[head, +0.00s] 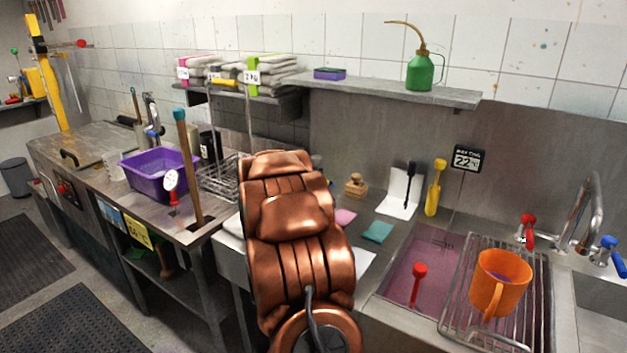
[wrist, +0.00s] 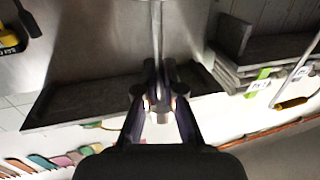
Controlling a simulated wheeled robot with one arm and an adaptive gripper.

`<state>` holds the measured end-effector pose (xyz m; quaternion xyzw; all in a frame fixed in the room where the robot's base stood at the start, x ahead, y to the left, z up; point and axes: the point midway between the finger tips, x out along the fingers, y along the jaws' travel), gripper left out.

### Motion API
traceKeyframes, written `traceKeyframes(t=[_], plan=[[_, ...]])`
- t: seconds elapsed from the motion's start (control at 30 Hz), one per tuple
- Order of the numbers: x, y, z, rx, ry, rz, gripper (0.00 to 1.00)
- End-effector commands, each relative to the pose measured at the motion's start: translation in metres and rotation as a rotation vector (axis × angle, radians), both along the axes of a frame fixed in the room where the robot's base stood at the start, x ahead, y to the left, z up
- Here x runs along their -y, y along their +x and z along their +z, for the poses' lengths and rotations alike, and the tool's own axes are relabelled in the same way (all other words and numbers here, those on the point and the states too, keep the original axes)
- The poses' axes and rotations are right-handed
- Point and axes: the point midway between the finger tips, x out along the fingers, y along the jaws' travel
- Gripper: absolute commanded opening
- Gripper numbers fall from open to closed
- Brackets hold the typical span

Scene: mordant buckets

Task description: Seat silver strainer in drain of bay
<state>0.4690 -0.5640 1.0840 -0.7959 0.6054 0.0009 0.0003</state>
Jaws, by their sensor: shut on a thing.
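My gripper (wrist: 159,96) is in the middle of the wrist view, shut on a slim silver stem (wrist: 157,42) that runs to the top edge. A pale rounded end shows at that edge and is cut off, so I cannot tell the whole shape; it fits the silver strainer. In the head view my copper arm hides the gripper and what it holds. The sink bay (head: 401,281) at the right has a pinkish floor. A dark grid-like mark (head: 441,243), perhaps the drain, shows near its back. A red-knobbed item (head: 419,272) stands in the bay.
A wire rack (head: 458,308) covers the bay's right part and carries an orange jug (head: 501,282). Red and blue taps stand behind. A wall shelf (head: 395,91) holds a green oil can (head: 420,71) and towels. A purple tub (head: 158,176) is on the left counter.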

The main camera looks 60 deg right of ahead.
Motion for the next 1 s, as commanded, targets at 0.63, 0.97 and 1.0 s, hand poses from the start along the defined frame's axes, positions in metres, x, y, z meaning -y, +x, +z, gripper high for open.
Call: traceKeyframes(t=[0.63,0.97,1.0], plan=[[0.016,0.019,-0.025,-0.003,0.001,-0.001,0.00],[0.016,0.019,-0.037,0.001,-0.002,-0.001,0.00],[0.016,0.019,-0.037,0.001,-0.002,-0.001,0.00]])
